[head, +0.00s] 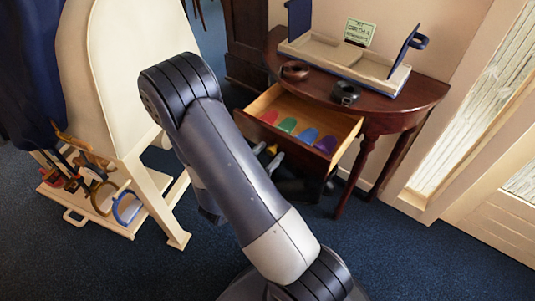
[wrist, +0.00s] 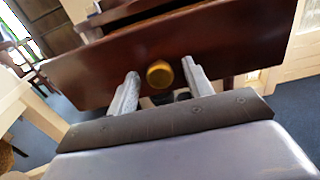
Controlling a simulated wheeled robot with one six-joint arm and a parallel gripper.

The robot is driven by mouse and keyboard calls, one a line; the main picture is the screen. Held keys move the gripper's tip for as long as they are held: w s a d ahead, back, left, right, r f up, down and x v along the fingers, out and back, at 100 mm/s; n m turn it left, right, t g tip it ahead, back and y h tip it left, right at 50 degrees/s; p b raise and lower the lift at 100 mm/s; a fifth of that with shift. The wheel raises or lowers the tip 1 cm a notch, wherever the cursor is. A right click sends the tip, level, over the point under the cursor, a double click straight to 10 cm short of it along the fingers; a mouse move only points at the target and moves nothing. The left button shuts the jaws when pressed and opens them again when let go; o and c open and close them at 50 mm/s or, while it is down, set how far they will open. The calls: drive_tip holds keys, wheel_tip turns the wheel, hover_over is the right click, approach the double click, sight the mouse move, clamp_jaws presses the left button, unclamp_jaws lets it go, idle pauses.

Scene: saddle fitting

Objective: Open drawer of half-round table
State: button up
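The half-round table (head: 428,91) is dark red wood and stands against the wall in the head view. Its drawer (head: 341,141) is pulled well out, with red, green, blue and purple pieces showing inside. In the wrist view the dark drawer front (wrist: 85,75) crosses the picture, with a round brass knob (wrist: 159,75) near its middle. My gripper (wrist: 160,69) is open, with one finger on each side of the knob and visible gaps between.
A long tray (head: 345,62), a small sign (head: 359,32) and two dark rings stand on the tabletop. A cream wooden stand (head: 119,80) with a low tray of tools (head: 105,215) is at the left. A panelled door is at the right.

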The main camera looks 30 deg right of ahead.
drive_tip(key=v, duration=1)
drive_tip(key=shift+s+a+p, duration=0.2)
drive_tip(key=shift+a+p, duration=0.15)
drive_tip(key=shift+p, duration=0.05)
idle(0.4)
drive_tip(key=shift+b+x, duration=0.4)
drive_tip(key=shift+x, duration=5)
